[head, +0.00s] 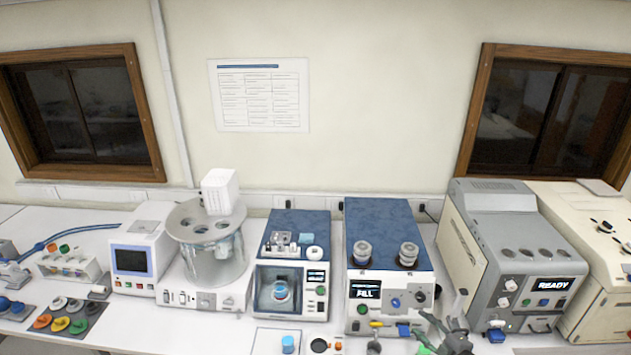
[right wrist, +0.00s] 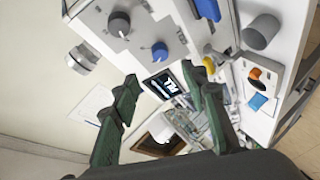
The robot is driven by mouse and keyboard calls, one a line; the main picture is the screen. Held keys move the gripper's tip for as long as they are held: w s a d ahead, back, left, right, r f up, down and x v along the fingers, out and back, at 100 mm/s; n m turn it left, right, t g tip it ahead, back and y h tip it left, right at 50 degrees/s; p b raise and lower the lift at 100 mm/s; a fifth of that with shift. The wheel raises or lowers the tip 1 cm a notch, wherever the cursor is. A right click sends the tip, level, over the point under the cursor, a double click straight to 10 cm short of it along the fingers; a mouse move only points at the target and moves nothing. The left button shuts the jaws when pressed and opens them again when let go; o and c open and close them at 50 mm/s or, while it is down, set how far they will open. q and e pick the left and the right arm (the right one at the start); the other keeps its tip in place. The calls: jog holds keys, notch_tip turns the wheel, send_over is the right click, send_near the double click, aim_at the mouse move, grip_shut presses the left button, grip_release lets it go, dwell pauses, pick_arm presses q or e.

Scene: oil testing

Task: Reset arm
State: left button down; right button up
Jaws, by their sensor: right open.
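My right gripper (head: 445,334) is at the bottom edge of the head view, right of centre. It is in front of the blue-topped machine (head: 389,240) whose screen reads "FILL". In the right wrist view its two dark green fingers (right wrist: 165,88) are spread apart with nothing held between them. The machine's front, with its dark knobs and screen (right wrist: 162,84), shows behind the fingers, tilted in that view. My left gripper is not in either view.
A grey machine (head: 512,250) reading "READY" stands right of the gripper. A grey cup (right wrist: 262,32) and a blue cap (head: 288,344) are near the front.

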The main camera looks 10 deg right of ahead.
jog(key=s+a+f+m+g+h, duration=0.1)
jog(key=s+a+f+m+g, duration=0.3)
jog(key=s, duration=0.8)
jog(key=s+a+f+m+g+h, duration=0.2)
jog(key=s+a+f+m+g, duration=0.3)
jog(key=s, duration=0.6)
jog(key=s+a+f+m+g+h, duration=0.1)
jog(key=s+a+m, duration=0.35)
jog(key=s, duration=0.75)
notch_tip(320, 180, down, 38)
jog(key=g+b, duration=0.1)
jog(key=b, duration=1)
jog(key=s+f+b, duration=0.3)
jog(key=s+f, duration=0.4)
jog(key=f, duration=0.3)
jog(key=s+f+g+b, duration=0.1)
jog(key=s+f+b, duration=0.2)
jog(key=s+f, duration=0.4)
jog(key=s+f+g+b, duration=0.1)
jog(key=s+f+b, duration=0.3)
jog(key=f, duration=0.9)
jog(key=s, duration=0.3)
jog(key=shift+d+f+y, duration=0.15)
jog(key=shift+f+y, duration=0.2)
jog(key=shift+y, duration=0.05)
jog(key=shift+s, duration=0.1)
